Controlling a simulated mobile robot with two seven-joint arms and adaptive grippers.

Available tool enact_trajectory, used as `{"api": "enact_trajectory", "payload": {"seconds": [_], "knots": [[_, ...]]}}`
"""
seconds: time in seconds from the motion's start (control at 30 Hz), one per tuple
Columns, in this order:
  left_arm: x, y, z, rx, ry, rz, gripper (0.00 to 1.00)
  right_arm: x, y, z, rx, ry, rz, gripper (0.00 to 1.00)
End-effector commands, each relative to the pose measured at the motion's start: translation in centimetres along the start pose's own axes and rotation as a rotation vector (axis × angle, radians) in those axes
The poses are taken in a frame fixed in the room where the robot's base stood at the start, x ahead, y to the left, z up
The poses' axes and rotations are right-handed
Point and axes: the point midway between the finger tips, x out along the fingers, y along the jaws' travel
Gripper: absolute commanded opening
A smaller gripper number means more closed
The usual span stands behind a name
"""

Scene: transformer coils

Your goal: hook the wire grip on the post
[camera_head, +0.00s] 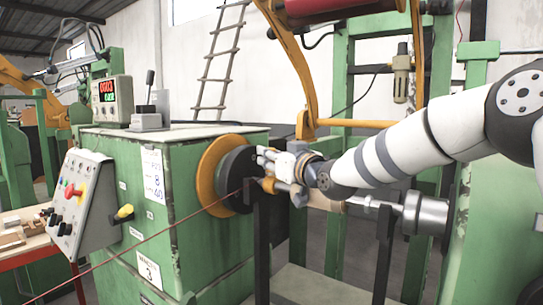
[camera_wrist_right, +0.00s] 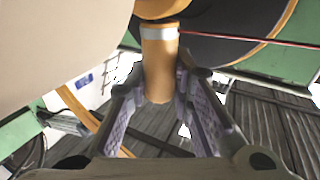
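The wire grip, an orange-tan cylinder with a silver band, shows in the wrist view (camera_wrist_right: 160,70) and as a small orange piece in the head view (camera_head: 268,184). A thin red wire (camera_head: 150,238) runs from the lower left up to it. My right gripper (camera_head: 275,178) is at the front of the dark hub (camera_head: 236,178) of an orange disc. In the wrist view its fingers (camera_wrist_right: 161,88) lie on both sides of the grip and appear closed on it. I cannot make out the post clearly; the gripper and hub may hide it. My left gripper is not in view.
The orange disc (camera_head: 208,180) sits on the side of a green machine cabinet (camera_head: 205,240). A metal shaft (camera_head: 425,214) and green frame stand at the right, below my right arm.

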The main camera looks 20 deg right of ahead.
Motion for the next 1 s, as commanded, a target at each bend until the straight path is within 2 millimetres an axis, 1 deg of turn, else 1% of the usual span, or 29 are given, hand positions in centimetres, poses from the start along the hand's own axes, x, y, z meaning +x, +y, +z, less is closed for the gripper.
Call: {"api": "enact_trajectory", "payload": {"seconds": [0.03,0.07,0.1,0.37,0.47,0.57,0.7,0.8,0.9,1.0], "knots": [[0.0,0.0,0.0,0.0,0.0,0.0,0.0,0.0,0.0,0.0,0.0,0.001,0.0,0.34],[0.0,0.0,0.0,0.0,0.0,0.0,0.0,0.0,0.0,0.0,0.0,0.001,0.0,0.41],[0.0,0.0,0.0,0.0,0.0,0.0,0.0,0.0,0.0,0.0,0.0,0.001,0.0,0.44],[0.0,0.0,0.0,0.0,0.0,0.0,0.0,0.0,0.0,0.0,0.0,0.0,0.0,0.44],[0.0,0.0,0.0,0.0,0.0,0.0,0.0,-0.8,0.0,-0.1,0.0,0.0,0.0,0.44],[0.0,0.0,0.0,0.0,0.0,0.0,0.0,-3.0,0.0,-0.1,0.002,0.0,-0.001,0.44],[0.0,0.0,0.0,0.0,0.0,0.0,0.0,-6.9,0.0,-0.1,0.002,0.0,-0.001,0.44],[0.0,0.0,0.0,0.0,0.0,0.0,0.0,-9.3,0.0,-0.1,0.001,0.001,0.0,0.44],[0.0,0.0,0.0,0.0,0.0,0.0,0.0,-11.0,0.0,-0.1,0.001,0.001,0.0,0.44],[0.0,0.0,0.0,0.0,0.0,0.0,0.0,-11.8,0.0,-0.1,0.001,0.001,0.001,0.44]]}}
